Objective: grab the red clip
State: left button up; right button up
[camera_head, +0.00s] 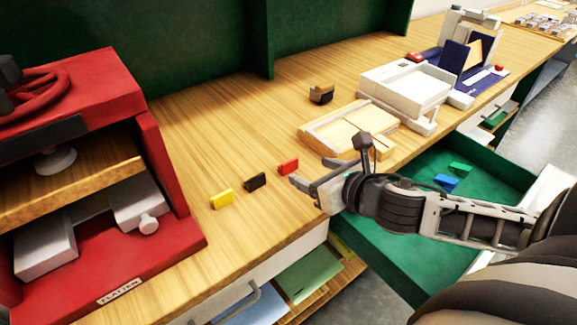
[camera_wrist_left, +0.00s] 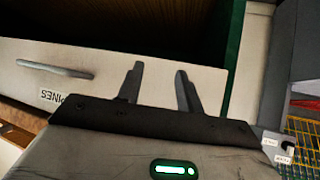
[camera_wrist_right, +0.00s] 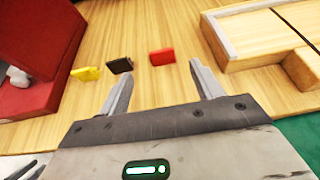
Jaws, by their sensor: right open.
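The red clip (camera_head: 288,167) stands on the wooden tabletop, at the right end of a short row with a dark brown clip (camera_head: 255,181) and a yellow clip (camera_head: 222,199). My right gripper (camera_head: 307,173) is open and empty, just to the right of the red clip. In the right wrist view the red clip (camera_wrist_right: 162,57) lies beyond the open fingertips (camera_wrist_right: 160,75), between their lines and apart from them. My left gripper (camera_wrist_left: 160,75) is open and empty in the left wrist view, in front of a white drawer front; it does not show in the head view.
A red press (camera_head: 170,170) stands at the left. A wooden tray (camera_head: 340,125) lies right of the clips, with a small brown and black block (camera_head: 321,94) behind it. An open green drawer (camera_head: 400,240) holds blue and green clips.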

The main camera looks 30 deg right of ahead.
aim_at(291, 162)
jog(key=p+x, duration=0.1)
jog(key=x, duration=0.9)
jog(key=shift+w, duration=0.1)
jog(key=shift+d, duration=0.1)
jog(key=c, duration=1)
